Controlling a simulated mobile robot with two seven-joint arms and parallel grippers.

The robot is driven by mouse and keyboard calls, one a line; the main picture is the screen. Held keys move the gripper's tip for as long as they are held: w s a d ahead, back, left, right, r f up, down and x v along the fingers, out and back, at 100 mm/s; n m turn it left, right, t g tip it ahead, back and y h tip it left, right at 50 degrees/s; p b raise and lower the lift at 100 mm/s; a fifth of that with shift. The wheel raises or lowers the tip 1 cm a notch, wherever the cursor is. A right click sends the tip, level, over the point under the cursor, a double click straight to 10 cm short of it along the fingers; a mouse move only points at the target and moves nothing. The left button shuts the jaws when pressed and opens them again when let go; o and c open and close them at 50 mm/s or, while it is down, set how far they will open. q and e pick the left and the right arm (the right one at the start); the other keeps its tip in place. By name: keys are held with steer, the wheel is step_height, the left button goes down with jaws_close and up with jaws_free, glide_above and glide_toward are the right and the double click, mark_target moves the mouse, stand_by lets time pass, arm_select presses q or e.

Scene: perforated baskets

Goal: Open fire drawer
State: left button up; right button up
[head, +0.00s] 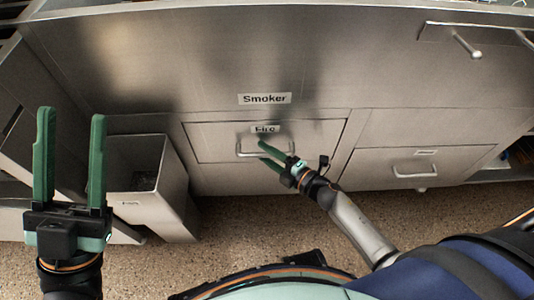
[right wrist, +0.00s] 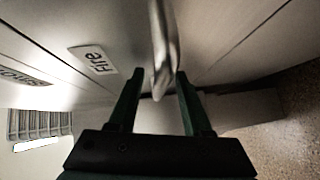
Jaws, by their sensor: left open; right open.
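The fire drawer (head: 215,140) is a steel front with a "Fire" label, below the "Smoker" label, and looks flush with the cabinet. Its bar handle (head: 248,154) is partly covered by my right gripper (head: 262,151). In the right wrist view the handle (right wrist: 163,45) appears between the open fingertips of that gripper (right wrist: 158,73); I cannot tell whether either finger touches it. The "Fire" label also shows in that view (right wrist: 93,60). My left gripper (head: 72,114) is open and empty, pointing up at the far left, away from the drawer.
A second drawer (head: 375,166) with its own handle is to the right. A metal bin (head: 155,205) stands on the left, near my left gripper. A knob-like handle (head: 466,45) sticks out at the upper right. Speckled floor (head: 240,230) lies clear in front.

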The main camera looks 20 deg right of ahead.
jaws_close()
stand_by(1.4)
